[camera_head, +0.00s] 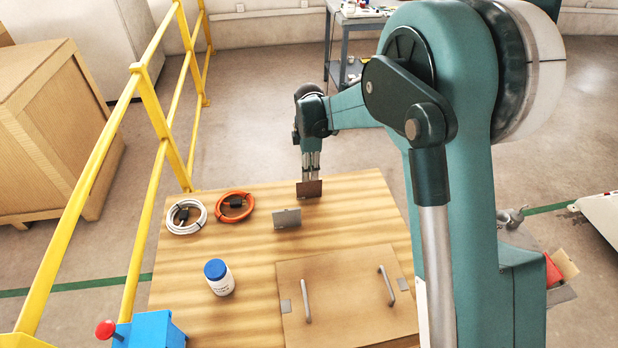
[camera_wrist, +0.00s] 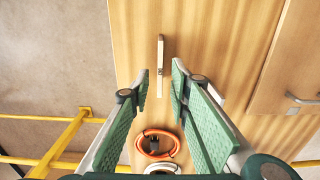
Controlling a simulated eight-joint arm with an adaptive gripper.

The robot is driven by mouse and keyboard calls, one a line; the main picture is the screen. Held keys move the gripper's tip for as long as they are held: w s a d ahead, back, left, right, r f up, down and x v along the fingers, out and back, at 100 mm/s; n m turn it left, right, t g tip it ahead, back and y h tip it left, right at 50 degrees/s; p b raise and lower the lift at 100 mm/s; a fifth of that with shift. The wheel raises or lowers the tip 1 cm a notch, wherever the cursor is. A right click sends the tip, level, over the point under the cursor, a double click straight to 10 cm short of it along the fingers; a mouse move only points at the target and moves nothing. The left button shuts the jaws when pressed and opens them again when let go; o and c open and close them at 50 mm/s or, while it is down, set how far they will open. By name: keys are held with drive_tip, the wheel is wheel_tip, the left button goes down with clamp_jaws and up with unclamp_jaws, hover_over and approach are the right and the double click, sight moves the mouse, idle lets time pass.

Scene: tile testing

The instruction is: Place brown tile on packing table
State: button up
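The brown tile (camera_head: 309,189) stands upright on edge near the far side of the wooden table (camera_head: 350,205). In the wrist view the tile (camera_wrist: 160,52) shows edge-on as a thin strip. My gripper (camera_head: 311,178) points down just above the tile. In the wrist view its two green-padded fingers (camera_wrist: 159,80) are apart, with the strip between them and a gap visible on both sides. How far down the fingers reach along the tile is hard to tell. The frames do not show which table is the packing table.
A grey tile (camera_head: 287,219) stands nearby. A white cable coil (camera_head: 187,229), orange cable coil (camera_head: 221,219), blue-capped bottle (camera_head: 219,285) and handled panel (camera_head: 345,315) also occupy the table. A yellow railing (camera_head: 152,105) runs left. A grey table (camera_head: 348,45) stands behind.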

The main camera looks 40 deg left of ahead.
drive_tip(key=shift+r+p, duration=0.3)
drive_tip(key=shift+r, duration=1.95)
drive_tip(key=w+d+r+m+t+y, duration=0.1)
drive_tip(key=w+d+r+m, duration=0.15)
drive_tip(key=d+r, duration=0.5)
drive_tip(key=w+d+r+m, duration=0.1)
drive_tip(key=d+r+m, duration=0.3)
drive_tip(key=d, duration=0.7)
drive_tip(key=s+d+r+m+t, duration=0.1)
drive_tip(key=d+r+m, duration=0.3)
drive_tip(key=d, duration=0.6)
drive_tip(key=s+d+r+m+t, duration=0.1)
drive_tip(key=s+d+r+m, duration=0.1)
drive_tip(key=d+r, duration=0.6)
drive_tip(key=s+d+m+t, duration=0.1)
drive_tip(key=s+d+m, duration=0.25)
drive_tip(key=d, duration=0.55)
drive_tip(key=s+d+m+t, duration=0.1)
drive_tip(key=s+d+m, duration=0.3)
drive_tip(key=d, duration=0.5)
drive_tip(key=s+d+f+m+t+h, duration=0.1)
drive_tip(key=s+d+f+m+t, duration=0.1)
drive_tip(key=s+d+m, duration=0.5)
drive_tip(key=s+d+f, duration=0.1)
drive_tip(key=s+d, duration=0.5)
drive_tip(key=d, duration=0.1)
drive_tip(key=shift+s+f, duration=0.2)
drive_tip(key=shift+s, duration=0.1)
